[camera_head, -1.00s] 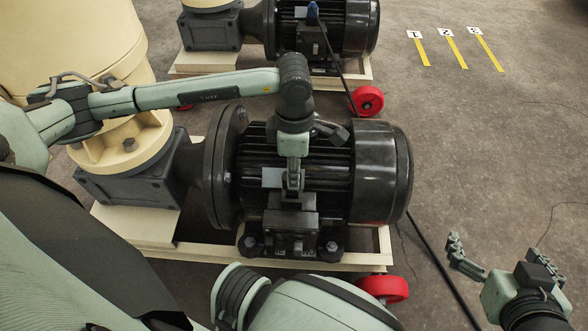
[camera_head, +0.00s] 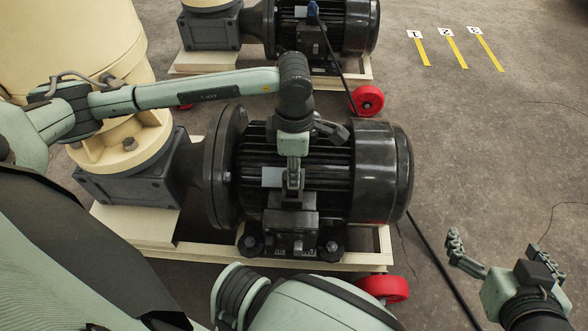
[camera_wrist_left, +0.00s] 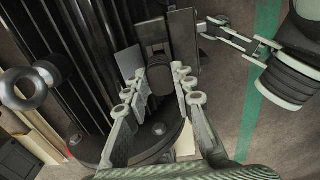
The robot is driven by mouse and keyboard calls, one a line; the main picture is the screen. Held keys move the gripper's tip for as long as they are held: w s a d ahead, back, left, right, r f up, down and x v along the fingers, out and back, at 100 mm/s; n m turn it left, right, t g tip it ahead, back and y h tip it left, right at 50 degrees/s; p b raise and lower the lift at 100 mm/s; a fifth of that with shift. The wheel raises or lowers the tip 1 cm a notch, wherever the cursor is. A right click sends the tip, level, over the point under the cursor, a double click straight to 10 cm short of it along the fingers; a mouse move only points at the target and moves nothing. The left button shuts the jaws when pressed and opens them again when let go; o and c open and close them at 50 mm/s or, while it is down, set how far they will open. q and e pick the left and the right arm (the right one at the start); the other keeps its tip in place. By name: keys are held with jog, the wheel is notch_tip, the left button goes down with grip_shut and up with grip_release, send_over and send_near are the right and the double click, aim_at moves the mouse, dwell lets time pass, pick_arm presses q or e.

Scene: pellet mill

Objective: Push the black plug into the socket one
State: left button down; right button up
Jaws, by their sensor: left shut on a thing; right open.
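My left gripper (camera_head: 293,185) is over the top of the box (camera_head: 290,222) on the side of the near black motor. In the left wrist view its fingers (camera_wrist_left: 157,98) are shut on the black plug (camera_wrist_left: 160,78), which shows as a dark rounded block between them. In the head view the plug is mostly hidden by the gripper and cannot be told apart from the dark box. Whether the plug is inside a socket cannot be seen. My right gripper (camera_head: 502,262) is open and empty at the lower right, away from the motor.
The near motor (camera_head: 380,175) stands on a cream frame (camera_head: 190,252) with red wheels (camera_head: 383,288). A black cable (camera_head: 440,262) runs over the floor. Numbered yellow strips (camera_head: 456,52) mark open floor at the upper right.

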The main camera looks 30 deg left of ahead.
pick_arm(q)
jog(key=shift+f+b, duration=0.1)
jog(key=shift+b, duration=0.25)
dwell(0.7)
jog(key=shift+f, duration=0.15)
dwell(0.3)
jog(key=shift+f+b, duration=0.3)
jog(key=shift+b, duration=0.2)
jog(key=shift+f, duration=0.25)
jog(key=shift+f+b, duration=0.2)
jog(key=shift+b, duration=0.35)
jog(key=shift+f+b, duration=0.45)
jog(key=shift+b, duration=0.05)
dwell(0.4)
jog(key=shift+f+b, duration=0.5)
jog(key=shift+b, duration=0.45)
dwell(1.4)
dwell(0.3)
jog(key=c, duration=0.7)
grip_release()
